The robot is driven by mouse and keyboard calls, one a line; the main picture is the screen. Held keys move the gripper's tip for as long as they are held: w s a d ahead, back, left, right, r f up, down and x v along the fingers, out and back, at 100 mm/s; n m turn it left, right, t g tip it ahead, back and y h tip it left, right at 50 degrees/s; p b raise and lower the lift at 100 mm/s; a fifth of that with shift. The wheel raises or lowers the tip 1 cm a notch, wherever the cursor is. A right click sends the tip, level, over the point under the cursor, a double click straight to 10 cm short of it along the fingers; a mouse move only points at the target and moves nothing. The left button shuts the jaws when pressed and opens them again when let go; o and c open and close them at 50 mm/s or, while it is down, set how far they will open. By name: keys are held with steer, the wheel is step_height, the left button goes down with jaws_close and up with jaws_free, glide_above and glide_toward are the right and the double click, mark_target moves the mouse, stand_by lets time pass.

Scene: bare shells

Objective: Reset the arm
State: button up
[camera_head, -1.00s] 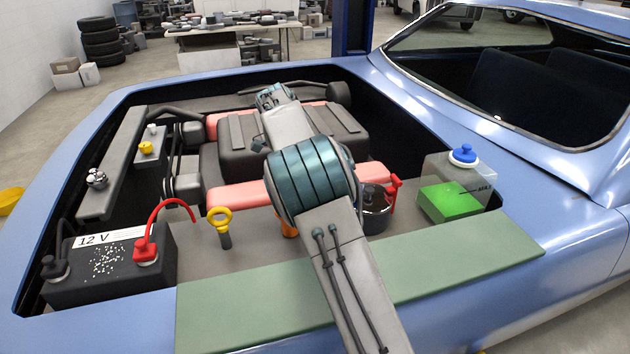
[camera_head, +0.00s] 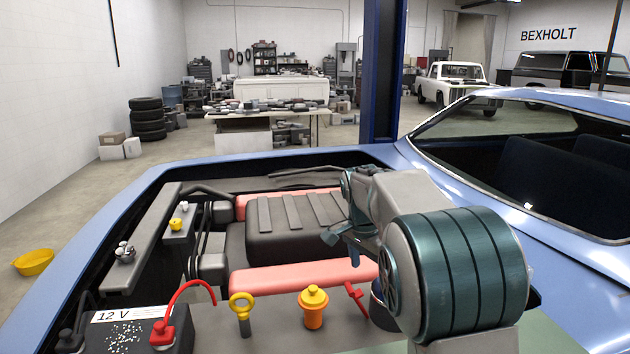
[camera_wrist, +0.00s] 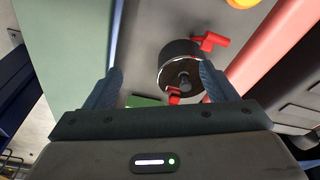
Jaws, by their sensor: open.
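My gripper (camera_head: 338,240) is open and empty above the engine bay, to the right of the grey ribbed engine cover (camera_head: 285,230). My folded arm fills the lower right of the head view. In the wrist view my gripper's two dark fingers (camera_wrist: 160,72) are spread apart with nothing held. Between and beyond them is a round black-and-metal canister (camera_wrist: 178,55) with a red tap (camera_wrist: 210,41). I cannot judge the gap to it, but no contact shows.
A 12 V battery (camera_head: 125,338) with a red cable, a yellow ring-handled dipstick (camera_head: 242,308) and an orange capped filler (camera_head: 313,308) stand along the bay's near edge. Red rails (camera_head: 290,277) flank the engine. The blue car body (camera_head: 105,215) surrounds the bay. My arm hides the near right.

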steer(key=s+d+f+n+t+y, duration=0.1)
steer(key=s+n, duration=0.4)
steer(key=s, duration=0.9)
steer(key=s+d+f+n, duration=0.1)
steer(key=s+f+n, duration=0.2)
steer(key=s, duration=1.1)
steer(key=n, duration=0.3)
steer(key=shift+s+d+t+y, duration=0.2)
steer(key=shift+d+t+y, duration=0.2)
